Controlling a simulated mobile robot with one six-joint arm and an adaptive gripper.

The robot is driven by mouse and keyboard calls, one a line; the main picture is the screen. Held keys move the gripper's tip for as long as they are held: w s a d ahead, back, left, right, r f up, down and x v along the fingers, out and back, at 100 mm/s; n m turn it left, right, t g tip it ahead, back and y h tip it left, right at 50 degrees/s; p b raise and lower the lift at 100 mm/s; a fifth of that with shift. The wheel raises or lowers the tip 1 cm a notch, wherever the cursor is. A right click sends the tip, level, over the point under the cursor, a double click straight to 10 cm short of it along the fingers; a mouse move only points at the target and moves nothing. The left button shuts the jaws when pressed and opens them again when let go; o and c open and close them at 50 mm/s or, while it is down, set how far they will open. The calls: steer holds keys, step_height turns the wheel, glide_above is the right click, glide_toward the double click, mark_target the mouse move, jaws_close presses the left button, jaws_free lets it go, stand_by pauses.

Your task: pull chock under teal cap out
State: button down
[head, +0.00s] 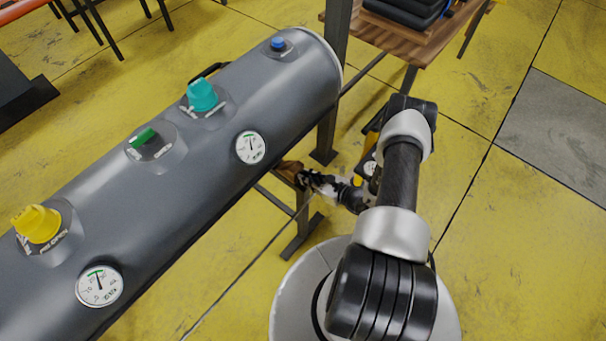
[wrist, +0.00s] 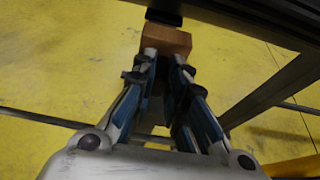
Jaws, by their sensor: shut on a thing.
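A brown wooden chock (wrist: 168,40) shows in the wrist view at the tips of my gripper (wrist: 164,62). In the head view the chock (head: 289,170) shows in part at the lower edge of the tube, below and right of the teal cap. My gripper (head: 306,180) is shut on the chock there. The chock's far side is hidden by the tube in the head view.
A yellow cap (head: 37,224), a green valve (head: 145,138) and a blue cap (head: 278,43) also stand on the tube, with two gauges on its side. A dark metal stand (head: 327,130) is close beside my gripper. Yellow floor (head: 520,240) is open at right.

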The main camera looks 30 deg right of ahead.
steer(key=shift+s+f, duration=0.1)
steer(key=shift+s, duration=0.05)
steer(key=c, duration=1.8)
jaws_free()
steer(key=shift+s+d, duration=0.1)
steer(key=shift+s, duration=0.05)
steer(key=shift+c, duration=0.2)
steer(key=shift+o, duration=1.2)
steer(key=v, duration=1.2)
